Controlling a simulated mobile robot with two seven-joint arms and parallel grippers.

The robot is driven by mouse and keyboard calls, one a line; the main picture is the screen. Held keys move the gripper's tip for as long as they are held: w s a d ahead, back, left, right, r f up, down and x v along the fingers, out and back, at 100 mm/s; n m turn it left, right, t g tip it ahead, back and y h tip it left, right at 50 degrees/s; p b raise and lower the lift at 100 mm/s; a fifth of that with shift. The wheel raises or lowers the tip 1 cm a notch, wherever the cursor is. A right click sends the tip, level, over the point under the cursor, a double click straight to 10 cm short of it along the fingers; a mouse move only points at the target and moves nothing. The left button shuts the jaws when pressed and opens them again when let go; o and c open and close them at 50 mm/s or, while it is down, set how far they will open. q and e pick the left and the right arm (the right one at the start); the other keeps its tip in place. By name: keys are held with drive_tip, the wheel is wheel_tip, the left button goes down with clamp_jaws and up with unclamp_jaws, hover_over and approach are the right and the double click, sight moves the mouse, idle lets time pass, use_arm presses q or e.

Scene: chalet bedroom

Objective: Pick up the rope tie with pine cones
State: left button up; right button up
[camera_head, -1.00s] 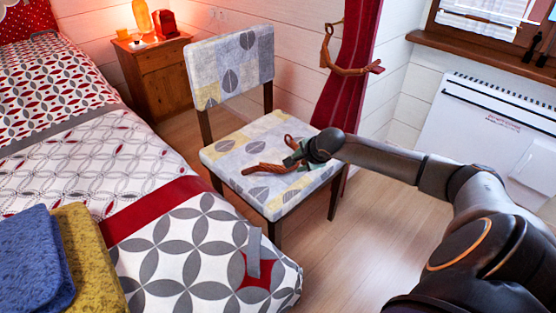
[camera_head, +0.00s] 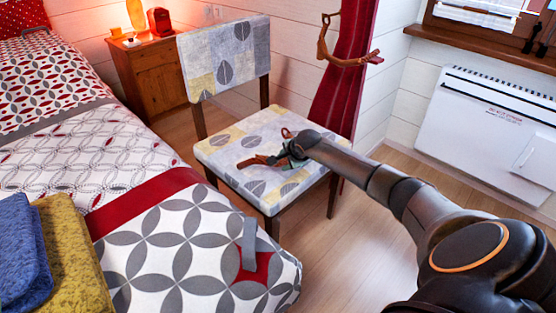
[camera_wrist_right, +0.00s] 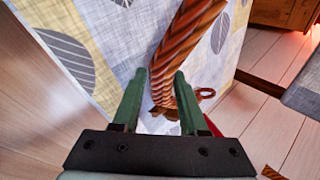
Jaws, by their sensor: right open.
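The brown braided rope tie (camera_head: 259,160) lies on the seat of the chair beside the bed. My right gripper (camera_head: 285,157) is low over the seat at the tie and covers part of it. In the right wrist view, the thick braided rope (camera_wrist_right: 187,40) runs down to the gap between the green fingers of my open right gripper (camera_wrist_right: 160,78). A looped end (camera_wrist_right: 206,93) shows beyond the right finger. I cannot tell whether the fingers touch the rope. No pine cones can be made out clearly. My left gripper is not in view.
The chair (camera_head: 222,60) has a patterned backrest on the far left side of the seat. A similar tie (camera_head: 345,62) holds the red curtain (camera_head: 345,100). The bed (camera_head: 150,235) is at left with folded blue and yellow towels (camera_head: 70,265). A white heater (camera_head: 480,120) stands at right.

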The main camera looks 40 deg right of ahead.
drive_tip(key=shift+w+f, duration=0.25)
drive_tip(key=shift+f, duration=0.05)
clamp_jaws()
idle(0.3)
